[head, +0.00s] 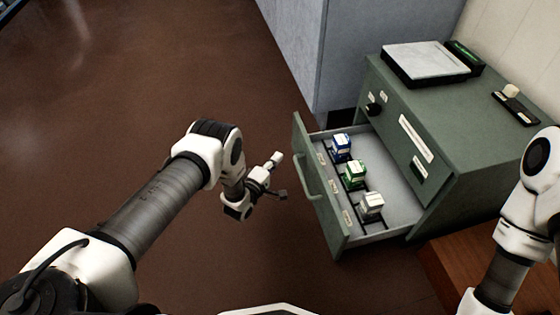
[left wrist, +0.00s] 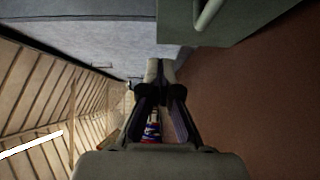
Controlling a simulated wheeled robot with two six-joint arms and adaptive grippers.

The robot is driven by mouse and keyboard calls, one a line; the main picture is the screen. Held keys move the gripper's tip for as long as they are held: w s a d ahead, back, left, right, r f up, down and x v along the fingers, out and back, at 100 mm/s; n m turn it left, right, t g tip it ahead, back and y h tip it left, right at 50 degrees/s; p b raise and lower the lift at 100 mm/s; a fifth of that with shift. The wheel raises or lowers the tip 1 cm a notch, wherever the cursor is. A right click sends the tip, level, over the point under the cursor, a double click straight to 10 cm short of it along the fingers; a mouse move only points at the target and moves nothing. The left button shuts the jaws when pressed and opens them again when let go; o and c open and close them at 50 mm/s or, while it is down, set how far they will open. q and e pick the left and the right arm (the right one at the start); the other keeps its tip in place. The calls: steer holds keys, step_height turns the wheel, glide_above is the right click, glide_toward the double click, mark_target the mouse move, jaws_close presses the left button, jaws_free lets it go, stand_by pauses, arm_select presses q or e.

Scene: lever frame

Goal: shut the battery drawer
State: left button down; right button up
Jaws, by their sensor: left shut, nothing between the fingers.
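The battery drawer (head: 322,200) of the green cabinet (head: 440,130) is pulled well out in the head view, with its handle (head: 308,180) on the front panel. A blue battery (head: 342,147), a green battery (head: 354,174) and a white battery (head: 372,206) stand in it. My left gripper (head: 280,175) is shut and empty, a short way left of the drawer front and apart from it. In the left wrist view, the gripper (left wrist: 155,72) points past the drawer front, whose handle (left wrist: 212,12) shows at the top. My right arm shows at the right edge; its gripper is out of view.
A scale-like device (head: 425,62) and a small dark tray (head: 515,106) sit on the cabinet top. A grey cabinet (head: 300,45) stands behind. A wooden surface (head: 450,275) lies below the cabinet. The brown floor (head: 130,90) left of the drawer is clear.

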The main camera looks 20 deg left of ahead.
arm_select(q)
steer(key=b, duration=0.3)
glide_toward(303, 138)
steer(key=w+a, duration=0.2)
steer(key=w, duration=0.1)
steer(key=w+d+b, duration=0.2)
steer(key=shift+w+d+f, duration=0.15)
steer(key=shift+w+d, duration=0.15)
steer(key=shift+w, duration=0.1)
steer(key=shift+w+d, duration=0.2)
steer(key=shift+d, duration=0.05)
arm_select(e)
step_height(303, 138, down, 6)
steer(key=shift+w+r, duration=0.1)
arm_select(q)
steer(key=shift+d+r, duration=0.15)
steer(key=shift+r, duration=0.05)
arm_select(e)
steer(key=shift+d, duration=0.15)
